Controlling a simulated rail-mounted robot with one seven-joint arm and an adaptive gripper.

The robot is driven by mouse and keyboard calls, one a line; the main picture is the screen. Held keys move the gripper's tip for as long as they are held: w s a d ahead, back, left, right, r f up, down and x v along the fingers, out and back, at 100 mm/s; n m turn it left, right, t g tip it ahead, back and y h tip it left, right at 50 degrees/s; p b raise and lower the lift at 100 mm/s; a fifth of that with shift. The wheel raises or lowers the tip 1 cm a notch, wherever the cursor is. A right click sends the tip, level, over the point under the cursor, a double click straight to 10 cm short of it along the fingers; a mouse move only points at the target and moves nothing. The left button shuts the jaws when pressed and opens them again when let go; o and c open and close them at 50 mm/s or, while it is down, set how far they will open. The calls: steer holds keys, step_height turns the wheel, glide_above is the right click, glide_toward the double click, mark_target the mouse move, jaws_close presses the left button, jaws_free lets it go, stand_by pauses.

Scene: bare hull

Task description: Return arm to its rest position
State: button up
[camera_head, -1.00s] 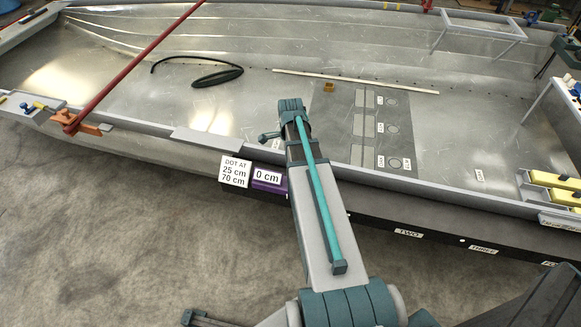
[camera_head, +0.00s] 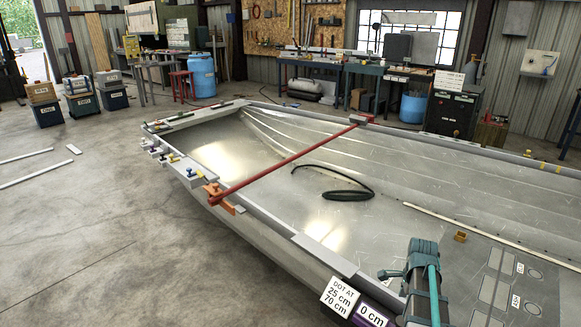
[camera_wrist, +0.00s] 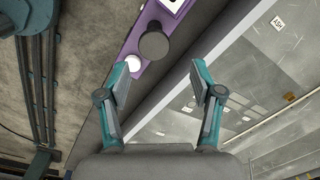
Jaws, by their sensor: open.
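My gripper (camera_wrist: 160,98) shows in the wrist view with its two fingers spread apart and nothing between them. It is above the near edge of the metal hull (camera_head: 290,241). A purple block (camera_wrist: 142,28) with a dark round knob and a white round spot lies beyond the fingertips along the hull's edge. In the head view, part of my arm stands at the lower right, and the gripper's fingers are not visible there. The purple block (camera_head: 370,316) there carries a "0 cm" label, beside a white "DOT AT 25 cm 70 cm" sign (camera_head: 340,297).
A red bar (camera_head: 285,163) spans the hull, with an orange clamp (camera_head: 216,194) at its near end. Bins (camera_head: 84,104) and a blue barrel (camera_head: 201,74) stand behind. The concrete floor at left is largely clear.

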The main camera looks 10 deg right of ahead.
steer(key=shift+n, duration=0.9)
steer(key=s+a+f+n+g, duration=0.1)
steer(key=s+a+f+n, duration=0.55)
steer(key=f, duration=0.35)
steer(key=s+a+f+n+g, duration=0.1)
steer(key=s+a+f+n, duration=0.55)
steer(key=f, duration=0.25)
steer(key=s+a+f+n+g, duration=0.1)
steer(key=s+a+f+n, duration=0.1)
steer(key=s+a+f, duration=0.2)
steer(key=s+a+f+n+g, duration=0.2)
steer(key=s+a+f, duration=0.1)
steer(key=s, duration=0.8)
steer(key=s+a+f+n+g, duration=0.2)
steer(key=s+a+f, duration=0.2)
steer(key=s, duration=0.4)
steer(key=shift+a+f, duration=0.35)
steer(key=shift+a, duration=0.4)
